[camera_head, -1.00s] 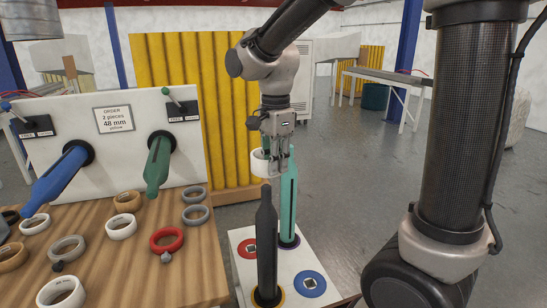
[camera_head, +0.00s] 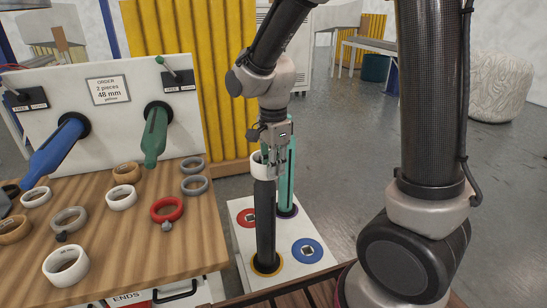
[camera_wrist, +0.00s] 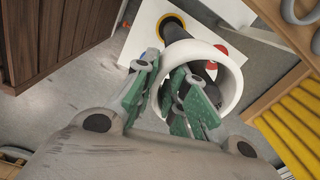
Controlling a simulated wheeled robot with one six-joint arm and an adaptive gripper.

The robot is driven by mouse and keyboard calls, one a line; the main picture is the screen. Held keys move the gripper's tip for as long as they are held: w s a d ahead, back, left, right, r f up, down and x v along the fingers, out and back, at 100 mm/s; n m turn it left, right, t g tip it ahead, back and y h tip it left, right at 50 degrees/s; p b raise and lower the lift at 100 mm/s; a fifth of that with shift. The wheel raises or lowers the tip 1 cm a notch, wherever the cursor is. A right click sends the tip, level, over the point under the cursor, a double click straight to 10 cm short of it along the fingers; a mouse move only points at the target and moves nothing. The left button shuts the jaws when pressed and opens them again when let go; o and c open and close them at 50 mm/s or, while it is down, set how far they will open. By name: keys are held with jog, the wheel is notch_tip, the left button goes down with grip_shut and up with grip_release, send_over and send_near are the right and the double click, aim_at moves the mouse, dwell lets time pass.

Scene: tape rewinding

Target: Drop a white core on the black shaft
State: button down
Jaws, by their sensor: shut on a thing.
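My gripper (camera_head: 274,160) is shut on the wall of a white core (camera_head: 259,165), with one finger inside the ring and one outside. The core is at the top end of the upright black shaft (camera_head: 265,222). In the wrist view the white core (camera_wrist: 236,82) overlaps the black shaft (camera_wrist: 172,32), and dark shaft shows through its opening. I cannot tell whether the core is around the tip or just above it. The shaft's tip is hidden in the head view by the core and fingers.
A teal shaft (camera_head: 287,190) stands close behind the black one on a white base (camera_head: 290,266) with red and blue discs. The wooden table (camera_head: 130,235) at left holds several loose rings. A white panel (camera_head: 108,120) carries blue and green shafts.

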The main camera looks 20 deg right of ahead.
jog(key=shift+f, duration=0.45)
jog(key=c, duration=1.4)
grip_release()
notch_tip(320, 180, up, 12)
